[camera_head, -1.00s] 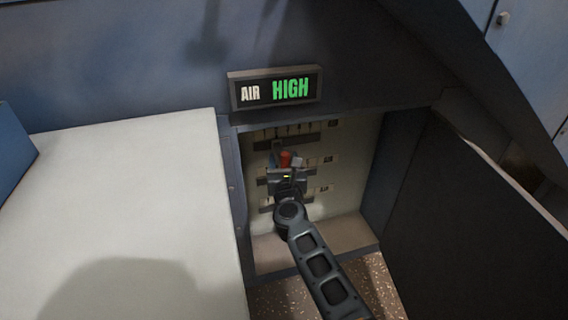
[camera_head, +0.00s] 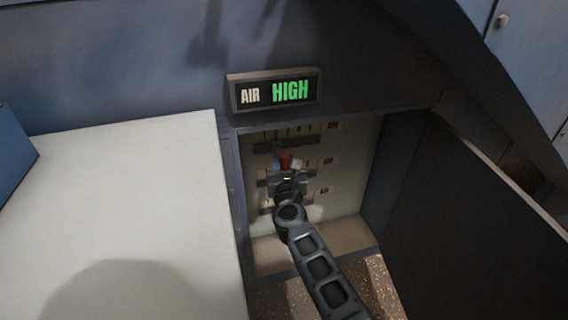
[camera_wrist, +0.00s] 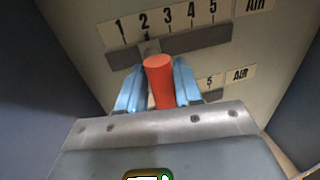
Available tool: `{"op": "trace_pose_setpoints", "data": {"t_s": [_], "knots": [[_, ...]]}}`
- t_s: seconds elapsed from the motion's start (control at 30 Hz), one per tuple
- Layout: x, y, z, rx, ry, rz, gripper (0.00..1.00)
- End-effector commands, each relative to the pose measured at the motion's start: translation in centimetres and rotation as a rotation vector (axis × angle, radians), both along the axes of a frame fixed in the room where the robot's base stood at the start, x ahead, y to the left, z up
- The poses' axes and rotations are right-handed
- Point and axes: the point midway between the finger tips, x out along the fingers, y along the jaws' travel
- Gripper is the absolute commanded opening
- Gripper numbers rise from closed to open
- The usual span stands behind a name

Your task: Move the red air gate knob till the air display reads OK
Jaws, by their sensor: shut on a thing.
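The red air gate knob (camera_wrist: 158,82) stands between the blue fingers of my gripper (camera_wrist: 158,90) in the wrist view. My gripper is shut on it. In the head view the red knob (camera_head: 285,161) shows just above my gripper (camera_head: 286,170), inside the open cabinet. The air display (camera_head: 275,91) above the cabinet reads AIR HIGH in green. In the wrist view a slotted scale (camera_wrist: 170,47) numbered 1 to 5 and labelled AIR lies behind the knob. A grey piece in its slot is near the 2. The knob's base is hidden by my gripper.
More scale rows with AIR labels (camera_head: 326,161) line the cabinet panel. The dark open door (camera_head: 465,220) stands to the right. A white-topped block (camera_head: 120,200) fills the left. The cabinet's side walls close in around my gripper.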

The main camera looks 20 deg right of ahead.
Motion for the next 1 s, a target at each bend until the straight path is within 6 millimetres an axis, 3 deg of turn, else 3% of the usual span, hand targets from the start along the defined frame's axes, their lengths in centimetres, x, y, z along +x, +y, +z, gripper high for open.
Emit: {"op": "trace_pose_setpoints", "data": {"t_s": [0.3,0.57,0.6,0.8,1.0], "knots": [[0.0,3.8,0.0,-0.001,-0.001,0.003,0.0],[0.0,4.2,0.0,-0.002,0.0,0.006,0.0],[0.0,4.2,0.0,-0.002,0.0,0.007,0.38],[0.0,4.2,0.0,-0.002,0.0,0.006,0.56],[0.0,4.0,0.0,-0.001,0.0,0.003,0.56]]}}
